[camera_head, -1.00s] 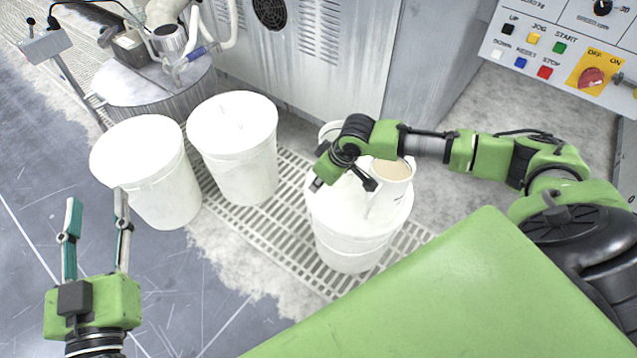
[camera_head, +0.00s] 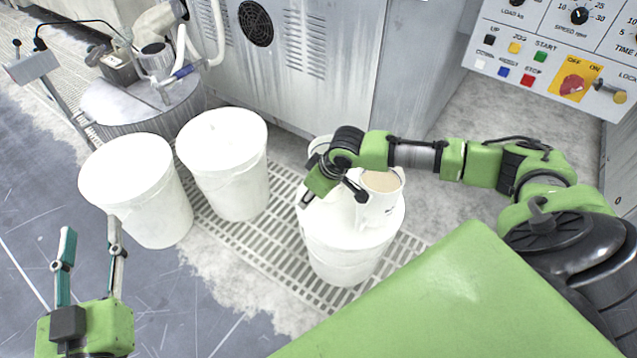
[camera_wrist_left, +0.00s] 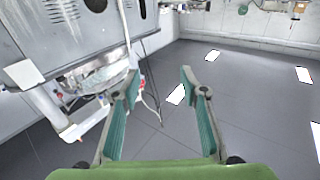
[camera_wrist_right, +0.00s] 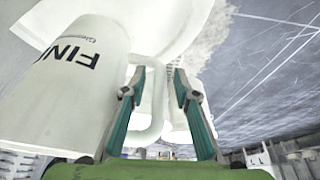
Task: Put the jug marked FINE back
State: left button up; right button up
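The white jug marked FINE (camera_wrist_right: 75,60) shows its lettering at left in the right wrist view. In the head view the jug (camera_head: 380,200) stands upright on the lid of a white bucket (camera_head: 345,255). My right gripper (camera_head: 332,198) is beside the jug; in the right wrist view its fingers (camera_wrist_right: 158,90) are apart, with the jug's handle (camera_wrist_right: 152,133) showing between them. I cannot tell whether they touch it. My left gripper (camera_head: 90,237) is open and empty at the lower left, away from the buckets.
Two more white lidded buckets (camera_head: 140,200) (camera_head: 230,170) stand left. Another white vessel (camera_head: 318,146) is partly hidden behind my right arm. A round machine (camera_head: 140,104), a grey cabinet (camera_head: 300,60) and a control panel (camera_head: 560,60) lie behind. The floor at lower left is clear.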

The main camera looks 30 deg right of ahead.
jog(key=p+v, duration=0.4)
jog(key=v, duration=0.7)
jog(key=s+a+f+n+t+y, duration=0.15)
jog(key=s+a, duration=0.25)
jog(key=a, duration=0.6)
jog(key=s+a+n+t+y, duration=0.1)
jog(key=s+a+y, duration=0.15)
jog(key=a, duration=0.75)
pick_arm(q)
jog(key=s+a+f+g+y, duration=0.1)
jog(key=s+a+f+g, duration=0.1)
jog(key=s+f+g, duration=0.3)
jog(key=s+a+f+g+y, duration=0.2)
jog(key=s+f+g, duration=0.4)
jog(key=f, duration=0.7)
jog(key=shift+s+a+n, duration=0.2)
jog(key=shift+a+n, duration=0.1)
jog(key=shift+a, duration=0.35)
pick_arm(e)
jog(key=s+d+m+h, duration=0.4)
jog(key=s+d, duration=0.3)
jog(key=d, duration=0.1)
jog(key=shift+s+m+h, duration=0.2)
jog(key=shift+m+h, duration=0.1)
jog(key=shift+m, duration=0.05)
jog(key=shift+t, duration=0.25)
